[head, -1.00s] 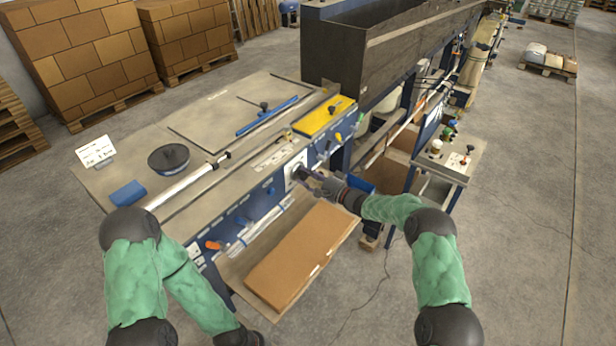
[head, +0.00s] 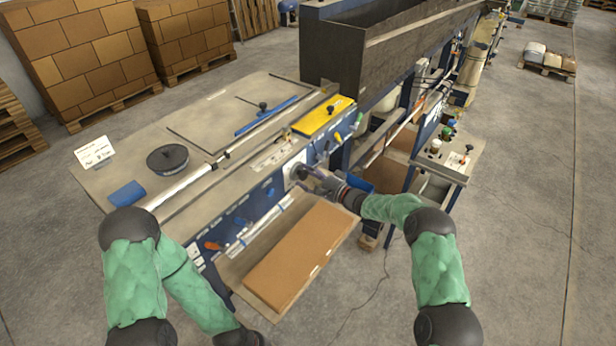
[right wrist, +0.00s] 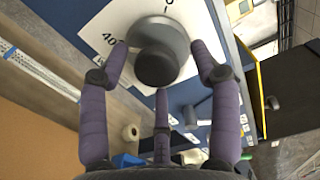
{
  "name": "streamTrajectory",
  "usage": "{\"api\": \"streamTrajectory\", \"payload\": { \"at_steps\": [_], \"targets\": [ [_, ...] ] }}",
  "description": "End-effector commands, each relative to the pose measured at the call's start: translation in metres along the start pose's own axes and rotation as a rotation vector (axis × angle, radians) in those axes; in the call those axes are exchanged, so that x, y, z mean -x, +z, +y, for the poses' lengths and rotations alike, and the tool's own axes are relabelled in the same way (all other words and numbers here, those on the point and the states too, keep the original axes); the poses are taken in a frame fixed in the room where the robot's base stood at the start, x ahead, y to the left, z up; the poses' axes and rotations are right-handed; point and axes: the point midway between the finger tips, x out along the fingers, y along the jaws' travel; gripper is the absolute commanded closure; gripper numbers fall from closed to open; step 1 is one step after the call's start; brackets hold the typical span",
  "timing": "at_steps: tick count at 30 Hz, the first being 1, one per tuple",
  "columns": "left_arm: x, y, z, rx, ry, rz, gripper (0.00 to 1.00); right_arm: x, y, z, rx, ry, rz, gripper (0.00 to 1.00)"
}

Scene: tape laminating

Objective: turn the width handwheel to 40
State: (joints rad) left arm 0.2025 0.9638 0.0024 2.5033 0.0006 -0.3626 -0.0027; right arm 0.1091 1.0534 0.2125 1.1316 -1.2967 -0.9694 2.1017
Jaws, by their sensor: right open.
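The width handwheel (right wrist: 152,32) is a grey disc with a dark round knob (right wrist: 157,68), seen in the right wrist view on a white dial plate (right wrist: 98,30). The number 40 shows on the plate to the left of the wheel. My right gripper (right wrist: 160,60) is open, its purple fingers spread around the knob and wheel; I cannot tell whether they touch. In the head view the right gripper (head: 304,176) is at the machine's front panel, in front of the white dial plate (head: 291,169), and hides most of the wheel. My left gripper is outside the frame.
Below the panel, a cardboard piece (head: 300,254) lies on a shelf. A yellow plate (head: 323,116) is above. A button stand (head: 452,155) is to the right, with open floor beyond.

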Motion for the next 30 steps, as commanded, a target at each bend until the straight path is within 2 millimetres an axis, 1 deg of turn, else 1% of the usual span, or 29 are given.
{"api": "streamTrajectory", "payload": {
  "at_steps": [5, 8, 18, 21, 25, 30],
  "targets": [
    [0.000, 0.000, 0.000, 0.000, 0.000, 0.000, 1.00, 0.005, 0.000, 0.000, -0.001, 0.001, -0.001, 0.37],
    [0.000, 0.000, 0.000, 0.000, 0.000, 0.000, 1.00, 0.018, -0.001, 0.000, -0.001, 0.001, 0.001, 0.37],
    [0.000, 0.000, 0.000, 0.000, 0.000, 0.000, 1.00, 0.084, -0.001, 0.000, -0.001, 0.001, 0.003, 0.37],
    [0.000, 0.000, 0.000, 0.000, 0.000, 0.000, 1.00, 0.099, -0.001, 0.000, -0.001, 0.000, 0.002, 0.37],
    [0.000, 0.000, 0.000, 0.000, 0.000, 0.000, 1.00, 0.113, -0.001, 0.000, -0.001, 0.001, 0.002, 0.37],
    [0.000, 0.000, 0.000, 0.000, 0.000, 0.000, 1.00, 0.120, -0.001, 0.001, 0.000, 0.000, 0.000, 0.37]
  ]
}}
